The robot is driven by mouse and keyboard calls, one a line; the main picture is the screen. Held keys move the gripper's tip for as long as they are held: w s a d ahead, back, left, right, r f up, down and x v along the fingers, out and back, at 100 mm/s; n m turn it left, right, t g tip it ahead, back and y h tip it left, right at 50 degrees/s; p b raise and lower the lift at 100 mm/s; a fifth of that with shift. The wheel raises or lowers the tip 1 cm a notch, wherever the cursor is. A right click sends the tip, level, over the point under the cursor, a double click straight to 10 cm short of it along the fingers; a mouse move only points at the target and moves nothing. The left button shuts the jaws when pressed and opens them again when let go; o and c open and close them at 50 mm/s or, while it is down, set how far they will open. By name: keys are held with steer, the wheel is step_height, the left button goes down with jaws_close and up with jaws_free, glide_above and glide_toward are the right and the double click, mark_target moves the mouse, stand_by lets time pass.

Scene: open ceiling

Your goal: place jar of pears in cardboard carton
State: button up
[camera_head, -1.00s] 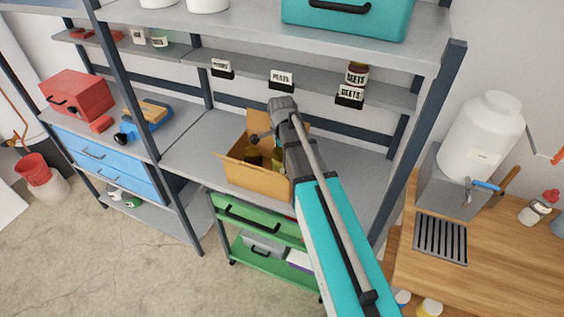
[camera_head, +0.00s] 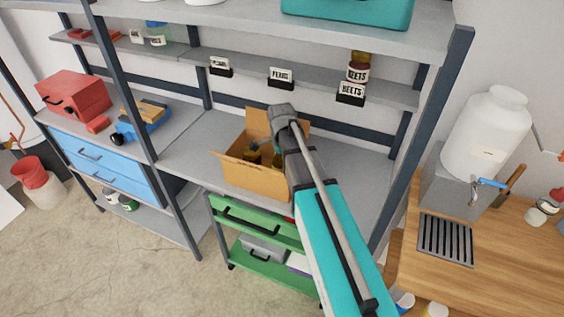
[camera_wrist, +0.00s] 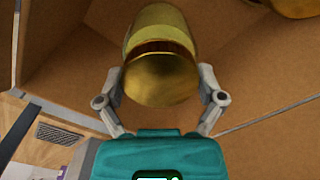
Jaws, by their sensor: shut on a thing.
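The cardboard carton (camera_head: 258,180) stands open on the grey shelf, its flaps spread. My gripper (camera_wrist: 162,82) is shut on a jar (camera_wrist: 160,45) with a gold lid, inside the carton; the fingers grip it from both sides near the lid. Its label is not visible, so I cannot tell its contents from it. Brown carton walls fill most of the wrist view. Part of another gold-lidded jar (camera_wrist: 297,6) shows at the top right there. In the head view the fingers are mostly hidden by my arm and the carton.
Above the carton a narrow shelf bears a PEARS label (camera_head: 281,76) with no jar behind it and a beets jar (camera_head: 358,68) at its BEETS label (camera_head: 350,92). A shelf post (camera_head: 430,125) stands to the right. A green drawer cart (camera_head: 258,228) is below.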

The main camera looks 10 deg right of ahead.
steer(key=shift+f, duration=0.1)
steer(key=o, duration=1)
steer(key=shift+o, duration=0.2)
step_height(320, 180, up, 12)
steer(key=p, duration=1.2)
steer(key=shift+s, duration=0.1)
stand_by(0.4)
